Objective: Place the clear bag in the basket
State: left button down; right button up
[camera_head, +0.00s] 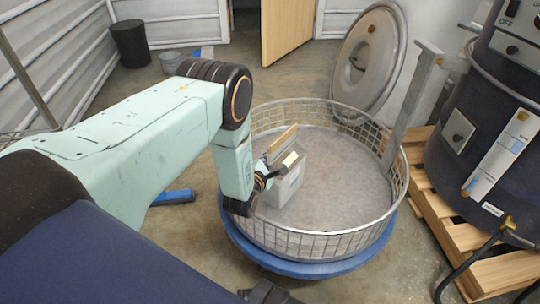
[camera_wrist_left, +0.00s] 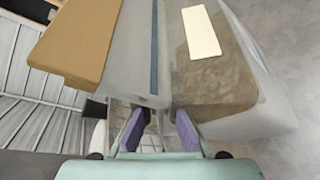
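The clear bag (camera_head: 287,187) is inside the round wire basket (camera_head: 318,246), near its left side. It has a tan strip along its top and a cream label. My left gripper (camera_head: 266,180) is at the bag's left side. In the left wrist view the bag (camera_wrist_left: 212,75) fills the upper middle, see-through, with brown material inside. The purple fingers of the left gripper (camera_wrist_left: 160,114) close in on the bag's near edge, with the bag between their tips. Whether the bag's underside touches the basket floor cannot be told. My right gripper is not in view.
The basket rests on a blue round base (camera_head: 300,268). A round metal lid (camera_head: 368,60) leans behind it. A dark machine (camera_head: 470,130) on a wooden pallet (camera_head: 450,213) stands right. A black bin (camera_head: 130,43) is back left. The basket's right half is empty.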

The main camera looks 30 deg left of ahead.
pick_arm(q)
jog(key=shift+r, duration=0.3)
jog(key=shift+f, duration=0.1)
jog(key=c, duration=2)
grip_release()
jog(key=shift+f, duration=0.25)
jog(key=o, duration=0.5)
jog(key=shift+s+r, duration=0.1)
jog(key=shift+s, duration=0.05)
jog(key=shift+p+v, duration=2.75)
jog(key=shift+v, duration=3.3)
